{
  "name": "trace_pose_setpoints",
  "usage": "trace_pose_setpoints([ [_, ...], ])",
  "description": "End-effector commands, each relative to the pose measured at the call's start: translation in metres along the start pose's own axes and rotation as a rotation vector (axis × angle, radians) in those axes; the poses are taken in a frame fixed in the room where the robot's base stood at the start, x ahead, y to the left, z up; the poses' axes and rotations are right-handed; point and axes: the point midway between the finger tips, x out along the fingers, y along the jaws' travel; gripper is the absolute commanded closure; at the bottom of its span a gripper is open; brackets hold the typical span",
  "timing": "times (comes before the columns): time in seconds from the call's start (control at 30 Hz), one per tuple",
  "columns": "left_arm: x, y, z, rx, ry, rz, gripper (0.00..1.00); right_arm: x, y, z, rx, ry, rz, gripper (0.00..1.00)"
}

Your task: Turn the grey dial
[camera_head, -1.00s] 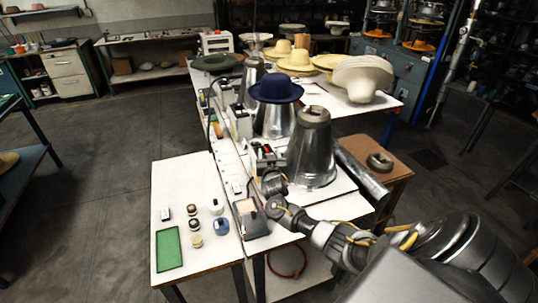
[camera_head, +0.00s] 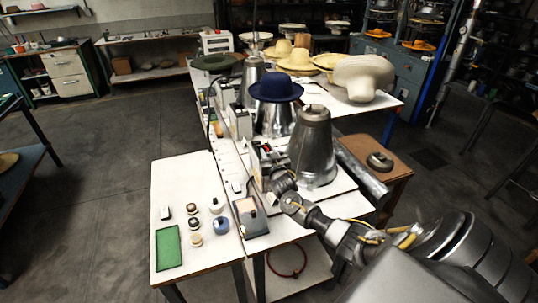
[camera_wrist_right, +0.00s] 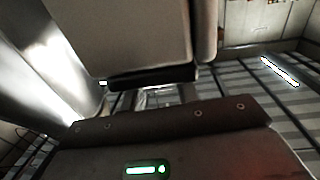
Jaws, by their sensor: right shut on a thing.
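The grey dial cannot be made out; my gripper hides the part of the small control box (camera_head: 262,153) where it works. The box has a red spot on it and stands in front of a tall metal cone (camera_head: 314,150). My right gripper (camera_head: 273,172) reaches in from the lower right and is shut at the near side of this box, with its fingertips hard to see. In the right wrist view a pale block fills the top, and a dark plate with a green-lit display (camera_wrist_right: 146,170) lies below. My left gripper is not in view.
A dark blue hat (camera_head: 275,88) sits on a second cone behind. A white side table (camera_head: 185,195) at left holds a green mat (camera_head: 168,247) and several small items. A dark boxy device (camera_head: 250,217) stands close to my wrist. A brown stool (camera_head: 395,170) is at right.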

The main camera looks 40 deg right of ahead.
Motion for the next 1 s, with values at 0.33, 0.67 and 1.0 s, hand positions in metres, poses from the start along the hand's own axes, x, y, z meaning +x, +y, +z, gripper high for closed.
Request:
trace_pose_setpoints([
  [0.33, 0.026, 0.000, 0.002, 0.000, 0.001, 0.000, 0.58, 0.000, 0.002, 0.004, -0.004, 0.002, -0.318, 0.92],
  [0.67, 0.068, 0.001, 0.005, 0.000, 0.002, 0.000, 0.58, 0.001, 0.001, 0.006, -0.003, 0.002, -0.607, 0.92],
  [1.0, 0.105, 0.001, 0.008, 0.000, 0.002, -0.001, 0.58, 0.000, -0.001, 0.003, -0.002, 0.003, -0.804, 0.92],
])
